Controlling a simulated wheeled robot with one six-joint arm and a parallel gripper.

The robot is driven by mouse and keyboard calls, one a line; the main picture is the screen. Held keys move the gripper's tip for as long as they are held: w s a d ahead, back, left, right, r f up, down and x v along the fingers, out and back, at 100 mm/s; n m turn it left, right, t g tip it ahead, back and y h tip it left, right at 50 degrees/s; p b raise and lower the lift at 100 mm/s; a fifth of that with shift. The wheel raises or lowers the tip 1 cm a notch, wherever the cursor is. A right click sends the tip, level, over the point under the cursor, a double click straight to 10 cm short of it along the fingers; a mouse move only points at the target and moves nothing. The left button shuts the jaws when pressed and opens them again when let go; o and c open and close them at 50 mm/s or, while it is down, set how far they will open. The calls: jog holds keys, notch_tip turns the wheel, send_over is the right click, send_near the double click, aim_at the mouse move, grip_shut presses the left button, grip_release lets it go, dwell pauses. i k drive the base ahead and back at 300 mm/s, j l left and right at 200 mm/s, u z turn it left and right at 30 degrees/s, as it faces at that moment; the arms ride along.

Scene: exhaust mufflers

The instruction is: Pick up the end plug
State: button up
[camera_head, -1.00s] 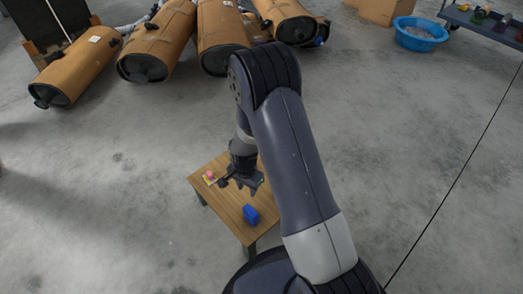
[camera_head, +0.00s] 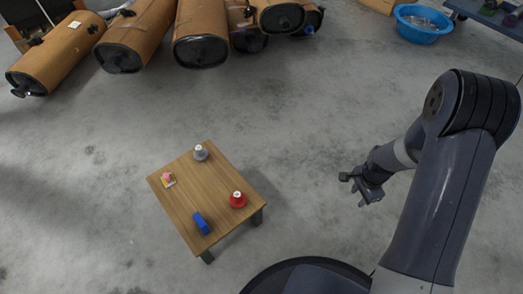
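A small wooden table (camera_head: 190,192) stands on the floor with several small things on it. A grey piece with a round base and a pale top (camera_head: 200,152) is near the far edge. A red piece of like shape (camera_head: 238,200) is near the right corner. A blue block-like piece (camera_head: 201,223) is near the front edge. I cannot tell which of these, if any, is the end plug. My gripper (camera_head: 353,191) is to the right of the table, apart from it, over bare floor. Its fingers look spread, with nothing visible between them.
A small pink and yellow item (camera_head: 168,180) lies at the table's left. Several brown-wrapped mufflers (camera_head: 135,35) lie across the back. A blue basin (camera_head: 421,27) and a cart (camera_head: 490,18) are at the back right. The floor between is clear.

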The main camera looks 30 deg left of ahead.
aim_at(200, 155)
jog(key=i+l+u, duration=0.15)
jog(key=i+l, duration=0.35)
jog(key=i, duration=0.2)
jog(key=i+l+u, duration=0.1)
jog(key=i+l, duration=0.45)
jog(key=i, duration=0.15)
jog(key=i+j+u, duration=0.15)
jog(key=u, duration=0.3)
jog(key=i+u, duration=0.6)
jog(key=u, duration=0.3)
jog(key=i+l+u, duration=0.2)
jog(key=u, duration=0.3)
jog(key=i+j+u, duration=0.2)
jog(key=u, duration=0.25)
jog(key=i+j+u, duration=0.1)
jog(key=i+u, duration=0.55)
jog(key=u, duration=0.2)
jog(key=i+l+u, duration=0.1)
jog(key=i+u, duration=0.3)
jog(key=k+j, duration=0.05)
jog(key=k, duration=0.05)
